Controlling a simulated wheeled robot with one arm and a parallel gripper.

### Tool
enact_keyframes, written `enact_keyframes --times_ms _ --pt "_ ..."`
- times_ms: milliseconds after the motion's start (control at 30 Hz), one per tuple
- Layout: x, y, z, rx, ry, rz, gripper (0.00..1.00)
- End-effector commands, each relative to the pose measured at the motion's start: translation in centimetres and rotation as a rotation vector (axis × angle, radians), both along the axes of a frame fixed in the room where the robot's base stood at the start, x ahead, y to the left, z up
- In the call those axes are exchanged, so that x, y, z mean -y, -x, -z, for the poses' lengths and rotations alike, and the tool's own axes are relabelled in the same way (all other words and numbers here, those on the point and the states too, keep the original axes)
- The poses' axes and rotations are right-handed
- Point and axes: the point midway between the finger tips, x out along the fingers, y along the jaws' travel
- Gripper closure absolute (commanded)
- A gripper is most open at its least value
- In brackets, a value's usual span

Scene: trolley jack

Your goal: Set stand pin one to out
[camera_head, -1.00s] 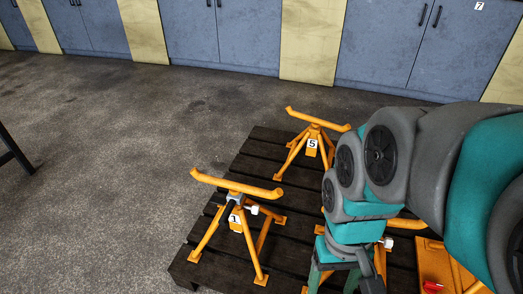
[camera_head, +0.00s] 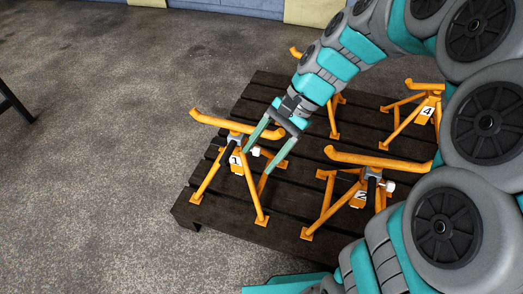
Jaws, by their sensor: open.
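Stand one (camera_head: 205,183) is an orange jack stand with a label "1", at the left part of the dark pallet. Its pin shows a white knob (camera_head: 255,151) on the right side of the stand's head. My gripper (camera_head: 257,158) is open, its two green fingers pointing down and left at the stand. The fingers appear on either side of the knob in the picture; I cannot tell how near they are in depth or whether they touch it. The fingers and arm hide part of the stand's right side.
Stand two (camera_head: 322,207) with its own white knob is right of stand one. Stand four (camera_head: 427,103) is behind on the right. Another stand (camera_head: 334,130) is partly hidden behind my arm. All are on the slatted dark pallet (camera_head: 215,222).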

Motion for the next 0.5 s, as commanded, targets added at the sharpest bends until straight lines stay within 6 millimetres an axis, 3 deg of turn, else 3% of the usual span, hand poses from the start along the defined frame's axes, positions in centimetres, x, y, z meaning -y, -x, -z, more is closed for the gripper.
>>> enact_keyframes --times_ms 233,500 --pt "-0.9 -6.9 1.9 -0.169 -0.124 0.251 0.31" --pt "0.1 -14.2 4.5 -0.366 -0.24 0.518 0.31"
